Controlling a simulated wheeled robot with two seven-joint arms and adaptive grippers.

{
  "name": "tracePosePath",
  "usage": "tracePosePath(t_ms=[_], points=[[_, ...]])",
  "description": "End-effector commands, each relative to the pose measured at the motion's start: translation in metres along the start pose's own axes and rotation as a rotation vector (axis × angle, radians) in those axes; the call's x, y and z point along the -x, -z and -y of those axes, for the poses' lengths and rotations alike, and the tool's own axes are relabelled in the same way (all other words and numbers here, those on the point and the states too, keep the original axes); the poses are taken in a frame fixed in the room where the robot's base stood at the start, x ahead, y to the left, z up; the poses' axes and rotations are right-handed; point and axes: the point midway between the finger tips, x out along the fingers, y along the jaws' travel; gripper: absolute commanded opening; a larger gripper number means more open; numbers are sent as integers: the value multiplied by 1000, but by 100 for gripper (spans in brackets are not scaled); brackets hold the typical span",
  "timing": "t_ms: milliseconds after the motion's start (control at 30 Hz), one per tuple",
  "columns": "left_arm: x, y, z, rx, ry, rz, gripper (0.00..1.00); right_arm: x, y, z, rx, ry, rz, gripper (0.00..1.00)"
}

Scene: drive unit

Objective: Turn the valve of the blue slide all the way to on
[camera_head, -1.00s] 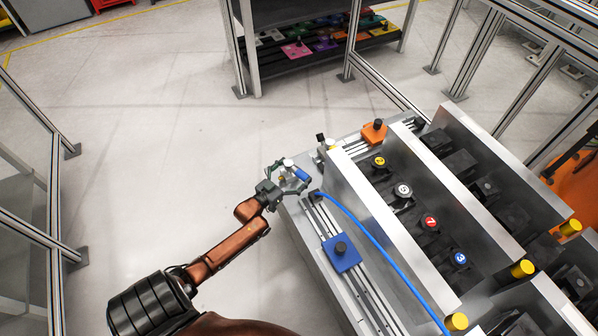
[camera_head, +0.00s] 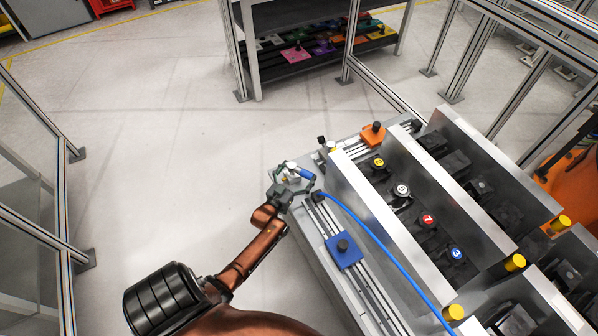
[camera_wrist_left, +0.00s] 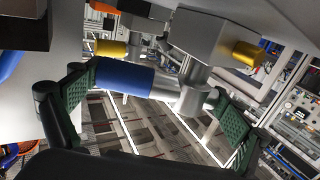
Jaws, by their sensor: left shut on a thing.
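The blue slide (camera_head: 344,250) is a flat blue block with a black knob on the rail along the bench's left side. Its valve, at the bench's far-left corner, has a blue handle (camera_head: 307,174) and a pale body. My left gripper (camera_head: 294,180) is at the valve, shut on the handle. In the left wrist view the blue handle (camera_wrist_left: 125,77) and silver stem (camera_wrist_left: 193,98) lie between the green finger pads of the left gripper (camera_wrist_left: 155,105). How far the valve is turned is unclear. My right gripper is out of view.
A blue hose (camera_head: 382,246) runs from the rail's far end along the bench. An orange slide (camera_head: 373,135) sits on the far rail. Metal walls (camera_head: 400,225) with numbered knobs stand right of the rail. Open floor (camera_head: 150,150) lies left; frame posts (camera_head: 65,200) stand beyond.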

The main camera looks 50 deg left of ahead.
Motion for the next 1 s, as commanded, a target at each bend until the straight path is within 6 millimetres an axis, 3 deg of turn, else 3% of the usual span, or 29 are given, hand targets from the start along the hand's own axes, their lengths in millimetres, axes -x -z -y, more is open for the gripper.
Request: tracePosePath(t_ms=[267,300,367,767,1000], points=[[0,0,0,-1,0,0,50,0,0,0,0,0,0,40],[0,0,0,-1,0,0,94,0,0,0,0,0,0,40],[0,0,0,-1,0,0,98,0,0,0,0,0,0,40],[4,-1,0,0,0,1,100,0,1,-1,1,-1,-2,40],[44,-2,1,1,1,2,100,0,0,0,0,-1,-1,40]])
